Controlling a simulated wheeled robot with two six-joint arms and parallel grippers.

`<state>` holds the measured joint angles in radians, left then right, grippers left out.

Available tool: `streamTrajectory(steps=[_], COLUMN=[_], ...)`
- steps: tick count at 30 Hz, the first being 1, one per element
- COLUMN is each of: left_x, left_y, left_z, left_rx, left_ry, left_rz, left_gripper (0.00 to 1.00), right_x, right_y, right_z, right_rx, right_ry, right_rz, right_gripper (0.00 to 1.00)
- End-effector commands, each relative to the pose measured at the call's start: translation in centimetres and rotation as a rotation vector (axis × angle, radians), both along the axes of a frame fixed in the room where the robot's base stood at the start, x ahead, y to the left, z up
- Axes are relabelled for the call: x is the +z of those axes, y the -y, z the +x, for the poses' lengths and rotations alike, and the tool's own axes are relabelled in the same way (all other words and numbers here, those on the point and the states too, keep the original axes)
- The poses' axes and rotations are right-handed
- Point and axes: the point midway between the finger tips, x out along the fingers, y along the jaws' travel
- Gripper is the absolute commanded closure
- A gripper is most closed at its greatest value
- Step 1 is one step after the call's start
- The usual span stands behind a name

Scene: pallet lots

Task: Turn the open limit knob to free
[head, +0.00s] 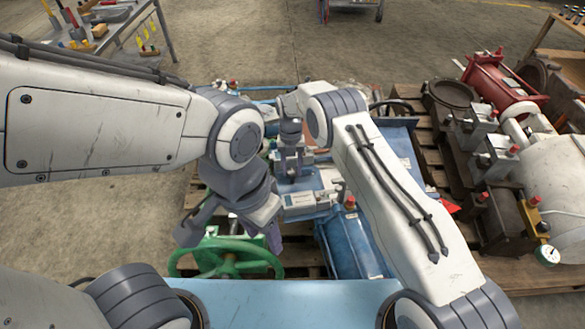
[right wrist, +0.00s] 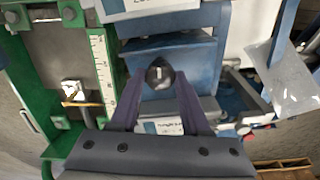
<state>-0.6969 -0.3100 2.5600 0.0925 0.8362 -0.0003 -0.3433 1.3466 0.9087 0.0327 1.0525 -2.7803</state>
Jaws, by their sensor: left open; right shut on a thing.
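The limit knob (right wrist: 160,74) is a small dark round knob with a short white mark, in the right wrist view. It stands in front of a blue housing (right wrist: 165,55). My right gripper (right wrist: 159,78) has its two fingers on either side of the knob, shut on it. In the head view my right gripper (head: 292,170) points down over the blue unit and hides the knob. I cannot read which setting the mark points to. My left gripper (head: 230,238) is open and empty, above the green handwheel (head: 228,264).
A green frame with a white scale (right wrist: 100,75) stands left of the knob in the right wrist view. A clear bag or tag (right wrist: 280,80) hangs at right. In the head view, a blue cylinder (head: 352,248) is close by, and another pallet (head: 520,272) holds valves at right.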

Motion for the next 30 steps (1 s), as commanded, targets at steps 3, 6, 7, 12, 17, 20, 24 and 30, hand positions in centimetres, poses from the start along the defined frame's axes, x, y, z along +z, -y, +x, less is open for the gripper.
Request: streamTrajectory(steps=[3, 6, 7, 12, 17, 20, 24, 30], left_x=[0.00, 0.00, 0.00, -0.01, -0.01, -0.01, -0.01, 0.06], left_y=[0.00, 0.00, 0.00, 0.00, 0.00, 0.00, 0.00, -0.01], left_z=[0.00, 0.00, 0.00, 0.00, 0.00, 0.00, 0.00, 0.00], left_rx=[0.000, 0.000, 0.000, 0.000, 0.000, 0.000, 0.000, 0.000], left_ry=[0.000, 0.000, 0.000, 0.000, 0.000, 0.000, 0.000, 0.000], left_rz=[0.000, 0.000, 0.000, 0.000, 0.000, 0.000, 0.000, 0.000], left_gripper=[0.50, 0.50, 0.50, 0.50, 0.50, 0.50, 0.50, 0.50], right_x=[0.00, -0.01, 0.00, 0.00, 0.00, 0.00, 0.01, 0.15], right_y=[0.04, 0.04, 0.04, 0.04, 0.04, 0.04, 0.01, -0.02], right_z=[0.04, 0.04, 0.04, 0.04, 0.05, 0.04, 0.03, 0.05], right_rx=[0.024, 0.034, 0.036, 0.038, 0.037, 0.037, 0.037, 0.037], right_ry=[0.001, 0.001, 0.001, 0.001, 0.001, 0.001, 0.001, 0.001], right_rz=[0.001, 0.002, 0.002, 0.002, 0.002, 0.002, 0.002, 0.003], right_gripper=[1.00, 1.00, 1.00, 1.00, 1.00, 0.27, 0.24, 0.24])
